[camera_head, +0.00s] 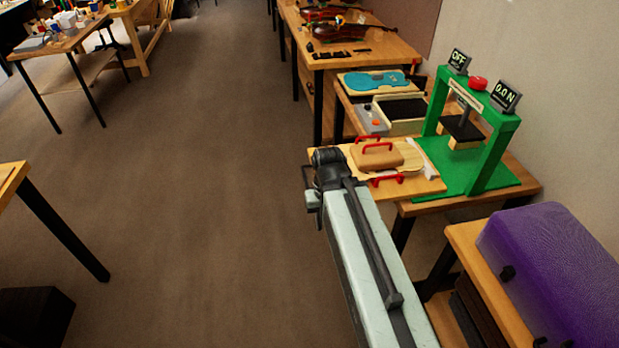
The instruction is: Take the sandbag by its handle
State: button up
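The sandbag seems to be the tan block (377,155) with a red handle (371,141) on top. It lies on a light wooden board (418,187) at the near end of the bench. A second red handle (386,180) shows just below it on the board. My arm reaches up from the bottom right and ends left of the tan block. My gripper (312,198) hangs at the arm's end, beside the board's left edge and apart from both handles. Its fingers are too small and dark to tell open from shut.
A green press frame (482,152) with OFF and 0.0 N displays stands right of the board. Behind are a dark tray (402,110) and a blue violin-shaped piece (374,81). A purple case (555,270) is at the lower right. The brown floor (200,200) to the left is clear.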

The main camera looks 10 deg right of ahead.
aim_at(385, 153)
jog(key=z, duration=1.2)
jog(key=k, duration=1.85)
jog(key=u, duration=0.75)
jog(key=i, duration=1.65)
jog(key=z, duration=0.1)
